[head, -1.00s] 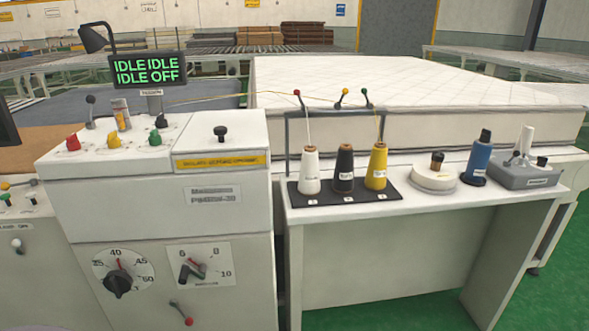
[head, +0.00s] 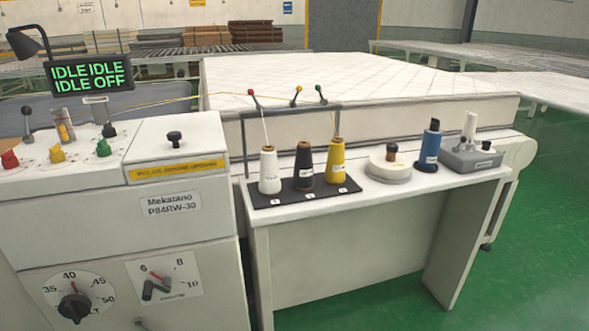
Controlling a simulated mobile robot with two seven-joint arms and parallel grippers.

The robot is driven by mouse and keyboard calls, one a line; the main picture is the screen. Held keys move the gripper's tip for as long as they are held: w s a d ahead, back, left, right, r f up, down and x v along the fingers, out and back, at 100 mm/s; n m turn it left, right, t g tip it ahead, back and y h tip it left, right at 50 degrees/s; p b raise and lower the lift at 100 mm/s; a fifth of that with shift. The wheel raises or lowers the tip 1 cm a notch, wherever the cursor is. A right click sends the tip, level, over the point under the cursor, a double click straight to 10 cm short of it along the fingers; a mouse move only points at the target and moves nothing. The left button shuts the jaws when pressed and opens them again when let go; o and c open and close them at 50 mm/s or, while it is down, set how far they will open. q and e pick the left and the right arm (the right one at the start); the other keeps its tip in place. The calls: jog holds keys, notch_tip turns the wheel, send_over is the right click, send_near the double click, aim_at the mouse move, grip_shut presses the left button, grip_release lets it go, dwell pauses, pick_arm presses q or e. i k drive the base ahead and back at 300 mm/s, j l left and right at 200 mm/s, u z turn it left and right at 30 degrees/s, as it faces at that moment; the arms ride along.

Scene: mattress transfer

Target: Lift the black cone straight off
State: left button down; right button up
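The black cone (head: 303,168) of thread stands upright on a dark mat (head: 329,196) on the white side table. It is the middle of three cones, between the white cone (head: 269,171) on its left and the yellow cone (head: 336,163) on its right. The cones stand close together with narrow gaps. Threads rise from the white and yellow cones towards the guide frame (head: 243,138) behind them; I cannot make out a thread on the black cone. Neither of my grippers is in view.
A control cabinet (head: 110,222) is at the left. A mattress (head: 350,84) lies behind. Green floor (head: 350,318) is open in front.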

aim_at(303, 179)
jog(key=i+l, duration=0.5)
jog(key=l, duration=0.15)
jog(key=i+l+u, duration=0.4)
jog(key=l, duration=0.2)
